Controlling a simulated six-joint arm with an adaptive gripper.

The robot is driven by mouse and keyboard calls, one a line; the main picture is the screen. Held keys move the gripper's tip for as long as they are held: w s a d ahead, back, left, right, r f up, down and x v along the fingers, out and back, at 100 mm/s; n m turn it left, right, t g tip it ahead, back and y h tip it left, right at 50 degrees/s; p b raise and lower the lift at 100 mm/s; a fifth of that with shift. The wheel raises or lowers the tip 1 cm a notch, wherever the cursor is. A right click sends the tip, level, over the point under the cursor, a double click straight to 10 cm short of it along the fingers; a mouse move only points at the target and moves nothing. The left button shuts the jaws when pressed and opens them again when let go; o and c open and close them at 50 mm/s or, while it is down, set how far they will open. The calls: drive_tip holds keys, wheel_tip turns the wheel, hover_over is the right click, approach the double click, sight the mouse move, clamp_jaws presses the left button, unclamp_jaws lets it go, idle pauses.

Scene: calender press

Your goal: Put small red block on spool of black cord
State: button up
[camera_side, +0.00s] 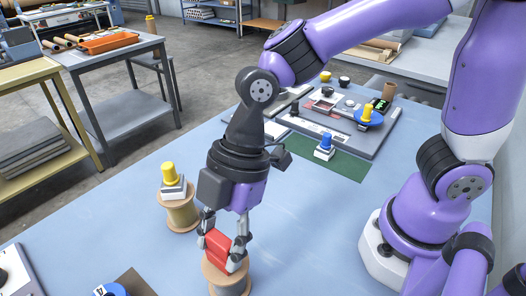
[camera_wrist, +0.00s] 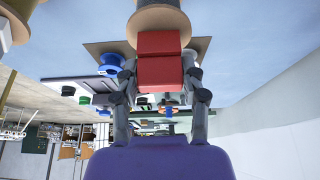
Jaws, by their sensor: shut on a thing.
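The small red block (camera_side: 217,248) is held between the fingers of my gripper (camera_side: 222,252), which is shut on it. Directly under the block is a spool with a tan flange (camera_side: 215,277); its winding looks dark and is cut by the bottom edge of the side view. The block's lower end overlaps the spool top, and I cannot tell whether they touch.
Another tan spool (camera_side: 180,216) stands close to the left, carrying a white block with a yellow top (camera_side: 171,181). A grey tray (camera_side: 345,125) with small items lies behind, with a blue and white piece (camera_side: 325,146) near its edge.

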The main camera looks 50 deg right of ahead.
drive_tip(key=shift+f, duration=0.15)
drive_tip(key=o, duration=0.9)
drive_tip(key=shift+c, duration=0.2)
drive_tip(key=v, duration=1.2)
drive_tip(key=d+f+m+t+h, duration=0.1)
drive_tip(key=d+m+t+h, duration=0.1)
drive_tip(key=d+m, duration=0.6)
drive_tip(key=d+f+m+t+h, duration=0.2)
drive_tip(key=d+m+t, duration=0.1)
drive_tip(key=d+m, duration=0.6)
drive_tip(key=shift+d+f+m+t+h, duration=0.15)
drive_tip(key=shift+f+m+t+h, duration=0.15)
drive_tip(key=shift+m, duration=0.2)
drive_tip(key=shift+s, duration=0.1)
